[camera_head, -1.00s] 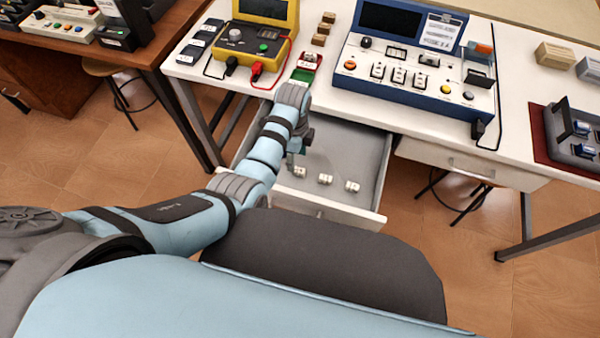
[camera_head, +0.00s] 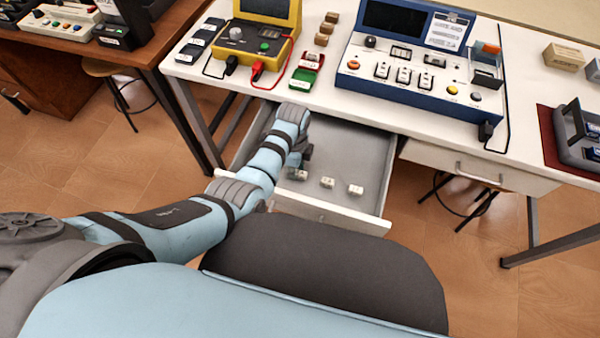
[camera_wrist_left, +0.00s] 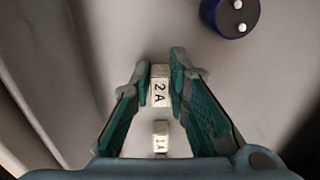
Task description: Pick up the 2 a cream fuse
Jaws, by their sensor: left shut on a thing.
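The cream 2 A fuse (camera_wrist_left: 160,86) is between the fingertips of my left gripper (camera_wrist_left: 161,84) in the left wrist view, its label facing the camera. The gripper is shut on it. A second cream fuse (camera_wrist_left: 160,136) marked 1 A lies nearer the wrist, between the fingers but clear of the tips. In the head view my left gripper (camera_head: 297,163) is low in the open drawer (camera_head: 345,150), partly hidden by its arm. Cream fuses lie in a row there: one at the gripper (camera_head: 298,174), one in the middle (camera_head: 327,183), one at the right (camera_head: 356,190). Their labels are unreadable there. My right gripper is not in view.
A dark blue round part (camera_wrist_left: 232,14) with white studs lies on the drawer floor. The drawer's right side is free.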

